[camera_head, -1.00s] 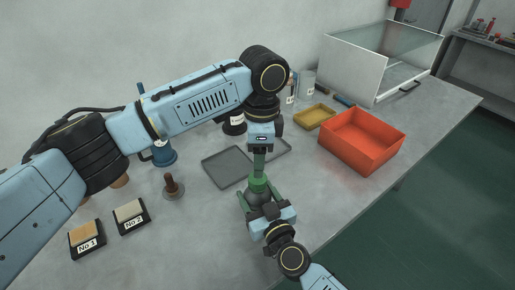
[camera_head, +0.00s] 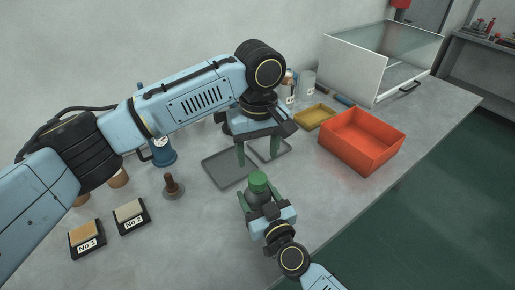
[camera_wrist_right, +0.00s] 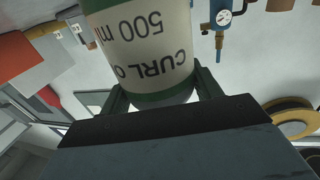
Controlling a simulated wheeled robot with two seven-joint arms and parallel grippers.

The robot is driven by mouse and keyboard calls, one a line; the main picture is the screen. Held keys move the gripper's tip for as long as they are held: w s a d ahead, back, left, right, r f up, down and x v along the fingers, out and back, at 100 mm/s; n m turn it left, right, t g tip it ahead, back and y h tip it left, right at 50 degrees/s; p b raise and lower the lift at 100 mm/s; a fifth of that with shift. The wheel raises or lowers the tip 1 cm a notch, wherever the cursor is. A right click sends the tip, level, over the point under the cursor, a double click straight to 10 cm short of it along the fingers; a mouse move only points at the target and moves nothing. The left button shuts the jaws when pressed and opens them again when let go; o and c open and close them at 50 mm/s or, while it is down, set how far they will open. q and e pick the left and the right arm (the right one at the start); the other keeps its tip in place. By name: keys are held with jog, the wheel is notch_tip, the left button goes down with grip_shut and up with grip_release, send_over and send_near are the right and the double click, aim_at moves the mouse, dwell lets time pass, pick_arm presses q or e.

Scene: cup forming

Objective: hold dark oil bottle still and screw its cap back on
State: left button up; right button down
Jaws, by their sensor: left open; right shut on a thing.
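The dark oil bottle (camera_head: 258,198) stands at the front of the bench with its green cap (camera_head: 258,181) on top. Whether the cap is fully tight cannot be seen. My right gripper (camera_head: 262,203) is shut around the bottle body. In the right wrist view the bottle (camera_wrist_right: 145,45) fills the space between the fingers, its "CURL" and "500 ml" label upside down. My left gripper (camera_head: 258,158) is open and empty above and behind the cap, its fingers pointing down and apart from it.
A grey tray (camera_head: 222,172) lies behind the bottle. An orange bin (camera_head: 362,142) and a yellow tray (camera_head: 313,117) are to the right. A stamp-like tool (camera_head: 173,187) and two numbered blocks (camera_head: 131,216) stand left. The bench's front edge is close to the bottle.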

aim_at(257, 177)
pick_arm(q)
jog(key=n, duration=0.7)
jog(key=shift+r+n, duration=0.2)
jog(key=shift+n, duration=0.2)
jog(key=shift+f, duration=4.05)
